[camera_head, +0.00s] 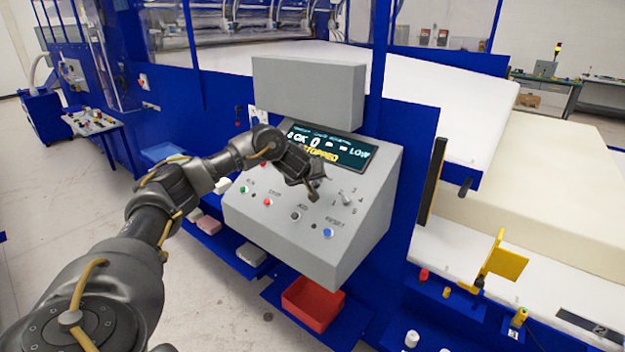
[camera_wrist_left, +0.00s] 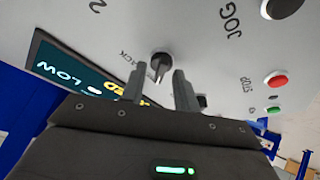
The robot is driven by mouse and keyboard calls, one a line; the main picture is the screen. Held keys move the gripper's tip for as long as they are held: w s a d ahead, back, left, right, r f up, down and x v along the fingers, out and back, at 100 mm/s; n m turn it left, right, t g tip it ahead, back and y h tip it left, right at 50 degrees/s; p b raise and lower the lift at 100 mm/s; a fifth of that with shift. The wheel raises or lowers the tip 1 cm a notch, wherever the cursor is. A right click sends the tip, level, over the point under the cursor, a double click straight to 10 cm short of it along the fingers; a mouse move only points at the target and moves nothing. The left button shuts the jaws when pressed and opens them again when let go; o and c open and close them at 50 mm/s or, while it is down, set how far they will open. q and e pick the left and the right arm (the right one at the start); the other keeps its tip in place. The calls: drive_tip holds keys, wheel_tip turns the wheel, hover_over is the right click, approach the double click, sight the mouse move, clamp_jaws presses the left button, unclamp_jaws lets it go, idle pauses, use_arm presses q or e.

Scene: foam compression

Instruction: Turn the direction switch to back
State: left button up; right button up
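The grey sloped control panel (camera_head: 290,215) stands ahead, with its dark display (camera_head: 330,150) above the controls. My left gripper (camera_head: 312,190) is over the panel's upper middle, below the display. In the left wrist view, a black rotary switch (camera_wrist_left: 160,66) sits just beyond and between the fingertips of my left gripper (camera_wrist_left: 158,78). The fingers are apart, with gaps beside the knob; I cannot tell whether either touches it. A partly hidden label ending in "ACK" is beside the switch. In the head view my gripper hides this switch. My right gripper is not in view.
A numbered selector (camera_head: 346,198) is right of my gripper. Below are a green button (camera_head: 244,189), a red button (camera_head: 268,202), a JOG button (camera_head: 295,215) and a blue RESET button (camera_head: 328,232). A red bin (camera_head: 313,303) is under the panel. Foam (camera_head: 550,190) lies at right.

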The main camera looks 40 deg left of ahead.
use_arm(q)
drive_tip(key=shift+c, duration=0.3)
drive_tip(key=c, duration=0.6)
drive_tip(key=m+h, duration=0.1)
drive_tip(key=m, duration=0.2)
drive_tip(key=shift+t, duration=0.3)
drive_tip(key=m+h, duration=0.1)
drive_tip(key=m, duration=0.3)
drive_tip(key=shift+a, duration=0.1)
drive_tip(key=m+h+p, duration=0.1)
drive_tip(key=m, duration=0.2)
drive_tip(key=m+h, duration=0.1)
drive_tip(key=m, duration=0.2)
drive_tip(key=shift+r+p, duration=0.15)
drive_tip(key=shift+p, duration=0.2)
drive_tip(key=shift+a+m+h+p, duration=0.1)
drive_tip(key=shift+m+h+p, duration=0.6)
drive_tip(key=shift+m, duration=1.7)
